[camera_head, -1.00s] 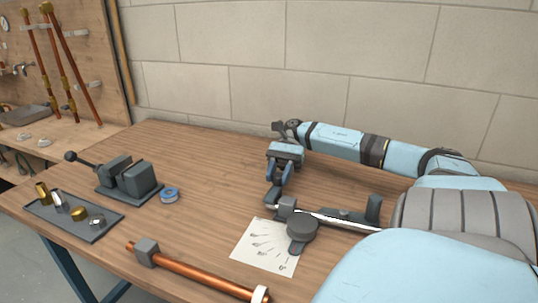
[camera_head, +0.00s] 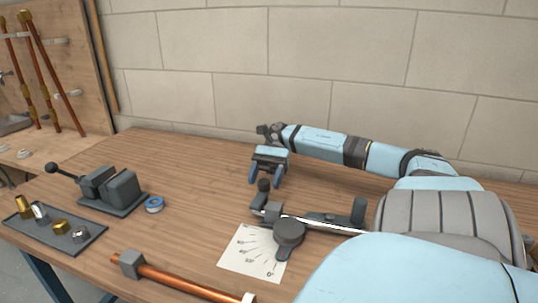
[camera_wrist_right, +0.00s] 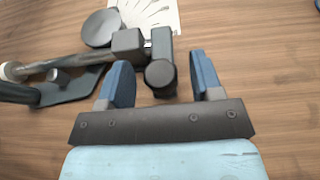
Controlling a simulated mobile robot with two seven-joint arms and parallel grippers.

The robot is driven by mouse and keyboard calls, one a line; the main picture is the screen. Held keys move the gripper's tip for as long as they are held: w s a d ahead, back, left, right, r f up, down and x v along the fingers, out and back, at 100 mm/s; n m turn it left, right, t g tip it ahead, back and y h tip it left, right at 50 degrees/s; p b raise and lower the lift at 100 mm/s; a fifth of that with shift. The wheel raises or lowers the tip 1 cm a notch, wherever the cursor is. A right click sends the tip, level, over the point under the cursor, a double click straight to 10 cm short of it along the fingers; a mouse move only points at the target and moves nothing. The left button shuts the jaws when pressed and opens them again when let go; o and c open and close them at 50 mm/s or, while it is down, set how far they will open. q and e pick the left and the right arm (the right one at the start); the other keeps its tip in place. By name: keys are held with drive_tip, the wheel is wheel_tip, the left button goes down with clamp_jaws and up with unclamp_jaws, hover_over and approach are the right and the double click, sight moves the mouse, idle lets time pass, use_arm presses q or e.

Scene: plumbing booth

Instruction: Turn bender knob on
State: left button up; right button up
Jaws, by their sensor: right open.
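The bender (camera_head: 289,232) lies on the wooden bench, with a round grey disc and a long bar running right. Its dark knob (camera_head: 263,186) stands up at the bender's left end. In the right wrist view the knob (camera_wrist_right: 160,75) shows round-topped, between the two blue fingers, with gaps on both sides. My right gripper (camera_head: 267,178) is open and points down at the knob from behind; it also shows in the wrist view (camera_wrist_right: 160,64). It holds nothing. Whether the fingertips are level with the knob is hard to tell. My left gripper is not in view.
A paper angle sheet (camera_head: 240,258) lies beside the disc. A copper pipe (camera_head: 185,280) lies at the front edge. The bench's back middle is clear.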

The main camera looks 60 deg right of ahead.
drive_tip(key=v, duration=1.1)
idle(0.3)
